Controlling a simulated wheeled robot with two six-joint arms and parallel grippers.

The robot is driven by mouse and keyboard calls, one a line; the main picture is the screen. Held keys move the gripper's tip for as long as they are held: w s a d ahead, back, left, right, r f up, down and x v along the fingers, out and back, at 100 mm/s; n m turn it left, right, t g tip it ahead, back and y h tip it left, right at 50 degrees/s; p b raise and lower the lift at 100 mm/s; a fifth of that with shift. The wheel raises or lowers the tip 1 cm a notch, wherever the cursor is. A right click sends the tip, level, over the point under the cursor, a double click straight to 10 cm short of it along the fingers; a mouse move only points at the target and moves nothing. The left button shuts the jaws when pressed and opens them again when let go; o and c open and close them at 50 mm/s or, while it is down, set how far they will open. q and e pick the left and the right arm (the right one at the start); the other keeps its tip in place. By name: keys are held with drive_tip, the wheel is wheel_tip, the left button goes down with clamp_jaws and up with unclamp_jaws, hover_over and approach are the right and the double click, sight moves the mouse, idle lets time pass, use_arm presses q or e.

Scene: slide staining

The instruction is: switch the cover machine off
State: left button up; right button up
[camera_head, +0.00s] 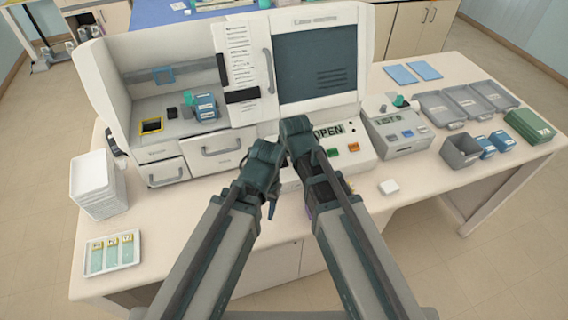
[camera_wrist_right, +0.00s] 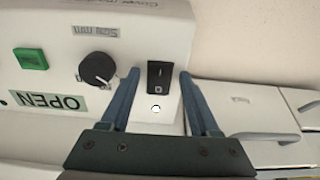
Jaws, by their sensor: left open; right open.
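The cover machine (camera_head: 316,62) is a large white unit with a dark window at the back middle of the table. Its front panel (camera_head: 348,158) carries an OPEN sign, a green button (camera_head: 332,152) and an orange button (camera_head: 354,147). In the right wrist view, a black rocker switch (camera_wrist_right: 158,76) sits beside a black knob (camera_wrist_right: 97,68), with a small pale light below it. My right gripper (camera_wrist_right: 160,78) is open, its fingers on either side of the switch; contact is unclear. My left gripper (camera_head: 268,178) is open, just left of the right one. The arms hide the switch in the head view.
A staining unit (camera_head: 165,160) with drawers stands left of the cover machine. A smaller device (camera_head: 398,135) and grey trays (camera_head: 440,110) are on the right. A stack of white trays (camera_head: 95,180) and a slide tray (camera_head: 112,252) are at left.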

clamp_jaws()
drive_tip(key=shift+w+a+r+g+p, duration=0.15)
drive_tip(key=shift+w+r+g+p, duration=0.2)
drive_tip(key=shift+p, duration=0.25)
drive_tip(key=shift+w+g+h+p, duration=0.1)
drive_tip(key=shift+g+h+p, duration=0.3)
drive_tip(key=shift+g, duration=0.35)
use_arm(q)
wheel_tip(320, 180, up, 2)
use_arm(e)
drive_tip(key=shift+f, duration=0.1)
drive_tip(key=shift+s, duration=0.2)
unclamp_jaws()
